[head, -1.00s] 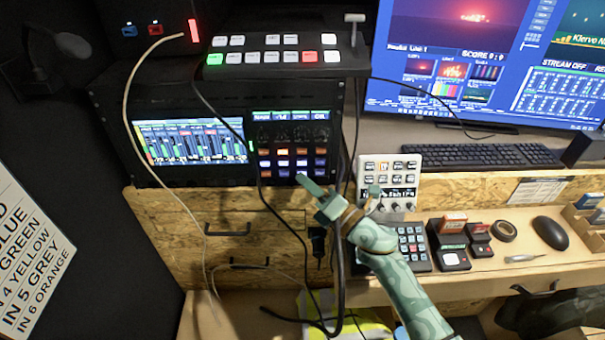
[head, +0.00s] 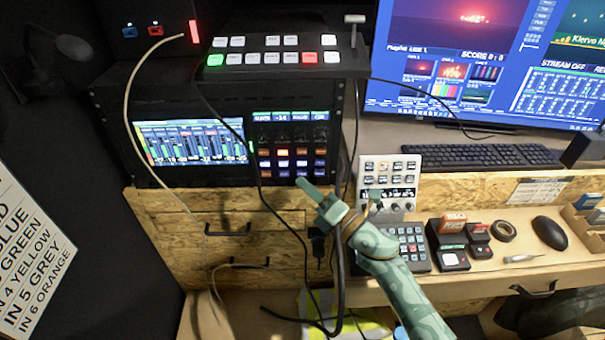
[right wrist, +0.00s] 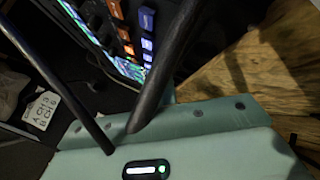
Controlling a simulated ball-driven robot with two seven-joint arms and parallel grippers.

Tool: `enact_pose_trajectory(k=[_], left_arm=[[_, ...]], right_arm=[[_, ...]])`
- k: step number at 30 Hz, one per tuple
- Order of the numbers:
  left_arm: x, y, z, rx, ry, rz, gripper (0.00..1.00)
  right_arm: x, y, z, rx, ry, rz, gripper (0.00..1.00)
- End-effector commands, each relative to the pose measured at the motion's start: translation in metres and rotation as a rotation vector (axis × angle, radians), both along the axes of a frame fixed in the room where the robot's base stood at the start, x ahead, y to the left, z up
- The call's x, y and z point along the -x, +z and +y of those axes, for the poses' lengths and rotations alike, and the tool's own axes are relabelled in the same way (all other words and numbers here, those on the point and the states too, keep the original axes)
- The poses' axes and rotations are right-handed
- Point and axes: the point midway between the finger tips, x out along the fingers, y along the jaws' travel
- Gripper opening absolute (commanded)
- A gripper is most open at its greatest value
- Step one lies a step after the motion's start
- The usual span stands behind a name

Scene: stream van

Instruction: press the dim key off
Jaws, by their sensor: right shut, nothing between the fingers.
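The key panel (head: 291,145) in the black rack carries small rows of orange, white and blue lit keys under knobs and small displays. I cannot read which key is the dim key. My green right gripper (head: 304,186) is shut and empty, its tip just below the panel's lower edge at the right. No contact with a key is visible. In the right wrist view, orange and blue keys (right wrist: 147,19) show at the top, partly hidden behind dark cables. My left gripper is not in view.
Black cables (head: 258,160) hang in front of the rack, and others cross close to my right gripper. A switcher panel (head: 280,55) sits above. A small white keypad (head: 390,170) stands to the right. The wooden drawers (head: 170,230) lie below.

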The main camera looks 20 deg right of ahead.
Motion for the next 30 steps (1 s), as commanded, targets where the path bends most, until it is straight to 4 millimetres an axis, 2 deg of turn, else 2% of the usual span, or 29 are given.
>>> enact_pose_trajectory(k=[15, 30], left_arm=[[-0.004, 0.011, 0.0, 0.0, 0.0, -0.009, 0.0], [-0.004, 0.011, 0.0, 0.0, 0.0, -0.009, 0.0]], right_arm=[[0.053, 0.001, 0.015, -0.001, 0.0, 0.0, 0.0], [0.057, 0.0, 0.016, 0.0, 0.0, 0.0, 0.0]])
